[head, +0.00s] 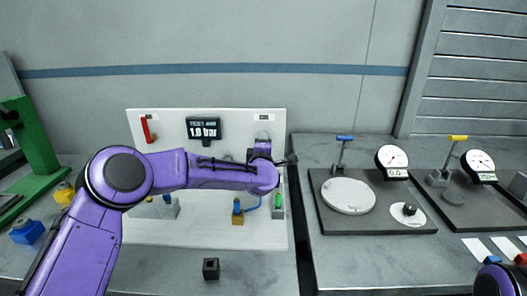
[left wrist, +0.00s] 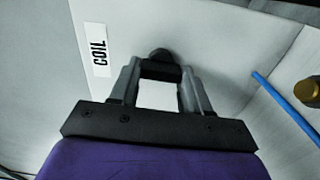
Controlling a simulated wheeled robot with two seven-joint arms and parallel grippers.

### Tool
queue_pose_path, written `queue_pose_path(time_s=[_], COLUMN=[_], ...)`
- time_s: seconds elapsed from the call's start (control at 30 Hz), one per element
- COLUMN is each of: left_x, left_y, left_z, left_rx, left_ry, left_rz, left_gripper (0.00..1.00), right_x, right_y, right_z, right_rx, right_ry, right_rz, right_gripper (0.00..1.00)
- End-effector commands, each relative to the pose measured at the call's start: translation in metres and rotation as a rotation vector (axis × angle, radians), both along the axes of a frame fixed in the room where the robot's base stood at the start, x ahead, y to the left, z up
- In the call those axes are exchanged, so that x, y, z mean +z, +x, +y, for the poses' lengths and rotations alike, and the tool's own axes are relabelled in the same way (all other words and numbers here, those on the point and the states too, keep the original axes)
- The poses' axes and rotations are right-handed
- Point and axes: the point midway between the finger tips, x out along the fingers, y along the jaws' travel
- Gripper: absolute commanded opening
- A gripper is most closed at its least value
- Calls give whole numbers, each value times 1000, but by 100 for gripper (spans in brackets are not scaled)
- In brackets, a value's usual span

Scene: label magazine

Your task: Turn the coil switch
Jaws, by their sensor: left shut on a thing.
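The coil switch shows in the left wrist view as a dark round knob (left wrist: 160,56) beside the white COIL label (left wrist: 99,45). My left gripper (left wrist: 160,72) is shut on this knob, one finger on each side. The fingers hide part of it, and I cannot tell its turned position. In the head view my left gripper (head: 262,148) is at the upper right of the white panel (head: 215,240), just below a small label (head: 264,117). My right gripper is out of view.
A pressure display (head: 203,129) reading 1.0 bar and a red handle (head: 146,129) are on the panel. A blue hose (left wrist: 285,108) runs close to the right of the gripper. A dark block (head: 211,268) stands in front. Gauge stations (head: 330,215) stand at the right.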

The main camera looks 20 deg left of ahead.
Motion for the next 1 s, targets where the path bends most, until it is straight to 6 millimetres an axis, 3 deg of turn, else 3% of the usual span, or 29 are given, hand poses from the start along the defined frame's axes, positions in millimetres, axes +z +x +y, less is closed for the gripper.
queue_pose_path(time_s=[0.2, 0.67, 0.7, 0.77, 1.0], left_x=[-1, 1, 1, 0, 0], left_y=[0, 0, 0, 0, 0], left_z=[1, 0, 0, 0, 0], left_rx=[1, 1, 1, 1, 1], left_ry=[-53, -67, -67, -66, -65], left_rz=[-15, -19, -20, -19, -19], left_gripper=[16, 16, 53, 72, 72], right_x=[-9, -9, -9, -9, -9], right_y=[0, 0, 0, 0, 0], right_z=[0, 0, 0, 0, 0], right_rx=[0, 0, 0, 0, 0], right_ry=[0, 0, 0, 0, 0], right_rz=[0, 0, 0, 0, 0], right_gripper=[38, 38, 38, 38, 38])
